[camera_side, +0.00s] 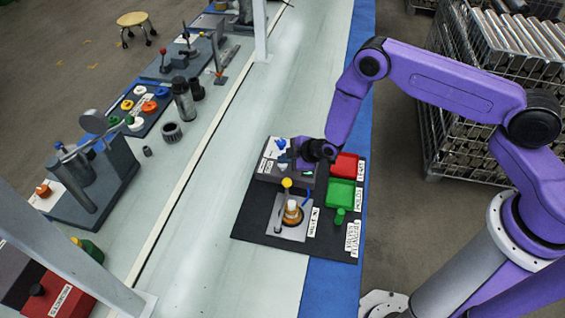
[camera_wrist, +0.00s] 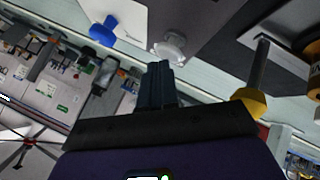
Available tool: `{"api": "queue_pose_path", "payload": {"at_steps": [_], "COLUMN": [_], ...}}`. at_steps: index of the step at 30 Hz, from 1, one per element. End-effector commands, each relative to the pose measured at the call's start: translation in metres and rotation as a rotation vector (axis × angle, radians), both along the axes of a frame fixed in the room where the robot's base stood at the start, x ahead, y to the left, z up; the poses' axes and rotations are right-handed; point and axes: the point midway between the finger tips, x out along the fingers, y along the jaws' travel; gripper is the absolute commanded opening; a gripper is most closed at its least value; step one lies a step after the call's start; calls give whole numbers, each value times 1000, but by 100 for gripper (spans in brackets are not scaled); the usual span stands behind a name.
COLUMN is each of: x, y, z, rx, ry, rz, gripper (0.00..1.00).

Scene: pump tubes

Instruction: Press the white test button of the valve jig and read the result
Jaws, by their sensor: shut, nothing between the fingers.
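The valve jig is a grey box (camera_side: 268,168) with a plate (camera_side: 290,228) in front, on a black mat. A yellow-knobbed lever (camera_wrist: 258,75) stands to the right. My gripper (camera_wrist: 160,66) is shut and empty, its fingertips just below the button in the picture. I cannot tell whether they touch it. In the side view my gripper partly hides the box top. No readable test result shows.
On the black mat (camera_side: 257,217), a red tray (camera_side: 345,165) and green tray (camera_side: 341,192) lie right of the jig, with a green cylinder (camera_side: 339,215) below. An orange and white part (camera_side: 292,211) sits on the plate.

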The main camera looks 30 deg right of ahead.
Motion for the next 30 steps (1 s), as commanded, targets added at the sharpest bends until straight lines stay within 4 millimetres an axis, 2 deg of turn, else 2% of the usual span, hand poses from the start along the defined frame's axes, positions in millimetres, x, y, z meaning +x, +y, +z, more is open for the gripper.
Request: {"api": "queue_pose_path", "payload": {"at_steps": [10, 30], "x": [1, 0], "y": [0, 0], "z": [5, 58], "rx": [1, 1], "ry": [-1, -1], "rz": [0, 0], "gripper": [0, 0]}}
